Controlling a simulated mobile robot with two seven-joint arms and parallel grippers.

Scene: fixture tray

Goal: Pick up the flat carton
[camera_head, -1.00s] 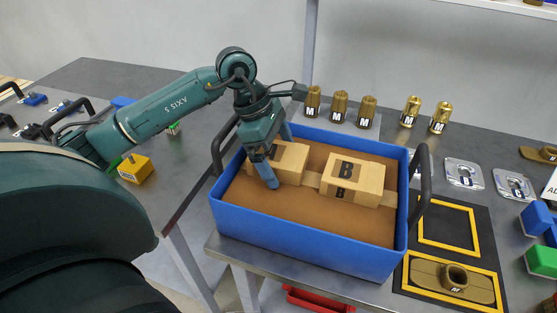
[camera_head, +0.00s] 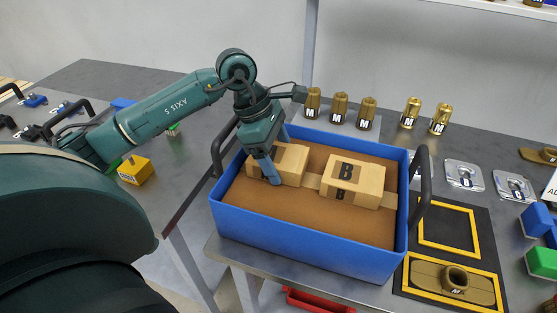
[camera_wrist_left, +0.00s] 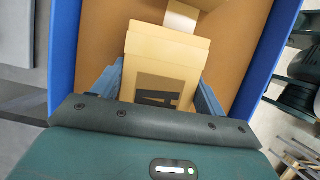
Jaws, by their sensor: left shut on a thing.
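The flat carton (camera_head: 291,165), a tan box with a dark label, lies in the left half of the blue tote (camera_head: 300,243). My left gripper (camera_head: 280,163) points down over it, with a blue finger on either side, and is shut on it. In the left wrist view the carton (camera_wrist_left: 165,60) sits between both fingers; its dark printed mark is partly hidden by the gripper body. The carton appears to rest on the tote's brown floor. My right gripper is not in view.
A second carton marked B (camera_head: 353,182) lies close to the right of the held one, with a pale strip between them. The tote has raised blue walls and dark handles (camera_head: 420,185). Brass parts (camera_head: 340,105) stand behind it. A black, yellow-edged fixture (camera_head: 447,225) lies to the right.

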